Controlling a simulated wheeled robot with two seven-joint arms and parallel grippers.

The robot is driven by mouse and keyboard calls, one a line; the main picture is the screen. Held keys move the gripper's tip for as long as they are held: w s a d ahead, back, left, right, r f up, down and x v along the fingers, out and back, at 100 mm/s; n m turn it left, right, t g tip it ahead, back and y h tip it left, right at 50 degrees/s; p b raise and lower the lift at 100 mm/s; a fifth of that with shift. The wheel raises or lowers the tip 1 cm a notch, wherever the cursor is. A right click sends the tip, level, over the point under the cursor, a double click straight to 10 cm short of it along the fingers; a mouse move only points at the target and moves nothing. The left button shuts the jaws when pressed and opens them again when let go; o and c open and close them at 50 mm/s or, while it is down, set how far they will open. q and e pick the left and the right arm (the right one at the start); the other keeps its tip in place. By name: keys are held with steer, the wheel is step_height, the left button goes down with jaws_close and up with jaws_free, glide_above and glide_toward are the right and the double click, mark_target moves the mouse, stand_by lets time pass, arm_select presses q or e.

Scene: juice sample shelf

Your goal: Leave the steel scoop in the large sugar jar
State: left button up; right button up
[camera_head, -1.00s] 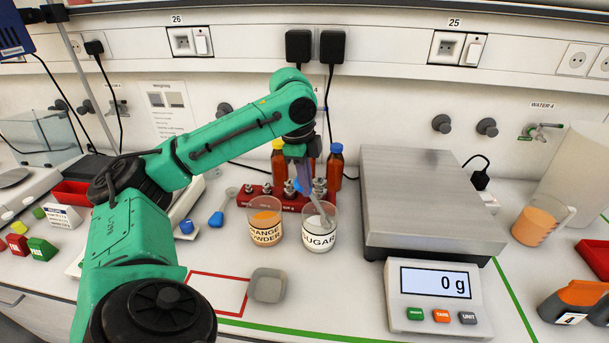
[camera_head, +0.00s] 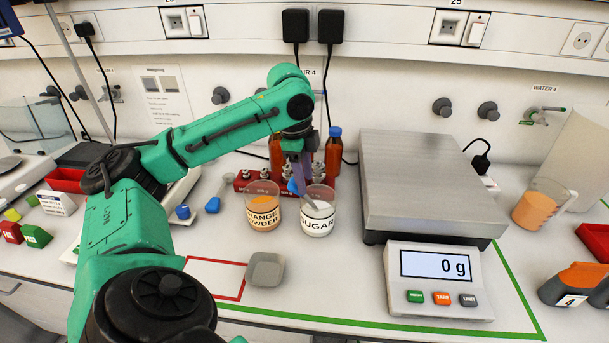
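My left gripper (camera_head: 302,178) points down just above the jar, close to the scoop's upper end. Its fingers are small and partly overlap the scoop, so I cannot tell whether they grip it. My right gripper is out of view.
The orange powder beaker (camera_head: 263,212) stands close on the left. A red weight rack (camera_head: 243,180) and brown bottles (camera_head: 333,152) are behind. The steel scale (camera_head: 425,190) is at right, its display (camera_head: 435,265) reading 0 g. A grey dish (camera_head: 265,270) sits in front.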

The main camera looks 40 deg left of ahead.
arm_select(q)
step_height(320, 180, up, 14)
steer(key=s+p, duration=0.2)
steer(key=p, duration=0.4)
steer(key=shift+a+r, duration=0.2)
steer(key=shift+a, duration=0.25)
